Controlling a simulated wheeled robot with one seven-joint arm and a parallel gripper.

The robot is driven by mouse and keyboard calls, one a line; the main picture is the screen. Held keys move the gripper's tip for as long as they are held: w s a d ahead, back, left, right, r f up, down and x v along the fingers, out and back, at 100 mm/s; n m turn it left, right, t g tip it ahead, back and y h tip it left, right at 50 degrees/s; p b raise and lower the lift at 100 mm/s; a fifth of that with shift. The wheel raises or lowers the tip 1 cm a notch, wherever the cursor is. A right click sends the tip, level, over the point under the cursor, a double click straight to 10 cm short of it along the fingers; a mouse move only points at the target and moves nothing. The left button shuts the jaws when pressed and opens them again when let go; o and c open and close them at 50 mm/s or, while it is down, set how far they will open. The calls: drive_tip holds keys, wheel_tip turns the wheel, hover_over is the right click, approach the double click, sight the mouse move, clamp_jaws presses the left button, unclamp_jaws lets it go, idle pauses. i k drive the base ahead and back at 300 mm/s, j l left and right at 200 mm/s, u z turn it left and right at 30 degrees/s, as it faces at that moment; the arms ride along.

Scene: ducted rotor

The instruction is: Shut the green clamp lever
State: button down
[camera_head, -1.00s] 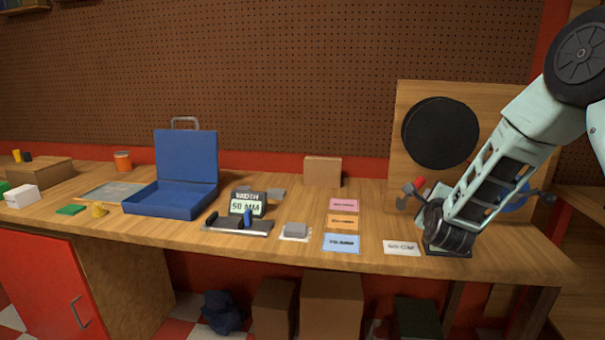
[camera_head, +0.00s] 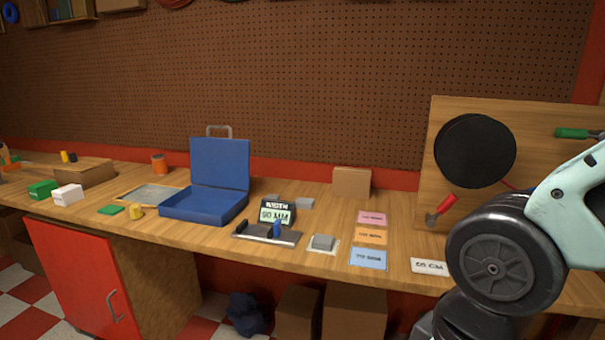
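The green clamp lever (camera_head: 573,133) is at the right edge, on the upper right part of the upright wooden board (camera_head: 545,112). Its green handle lies about level in the picture and points left, with a metal part at its right end. I cannot tell whether it is shut. A round black disc (camera_head: 475,151) is on the board to its left. A red-handled clamp lever (camera_head: 441,209) stands tilted below the disc. My arm covers the lower right of the board, and my gripper is out of view.
A wooden bench carries an open blue case (camera_head: 205,204), a width display (camera_head: 275,212), a grey block (camera_head: 322,242) and coloured cards (camera_head: 368,258). A brown box (camera_head: 351,182) stands left of the board.

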sight(579, 134)
drive_tip(key=z, duration=1)
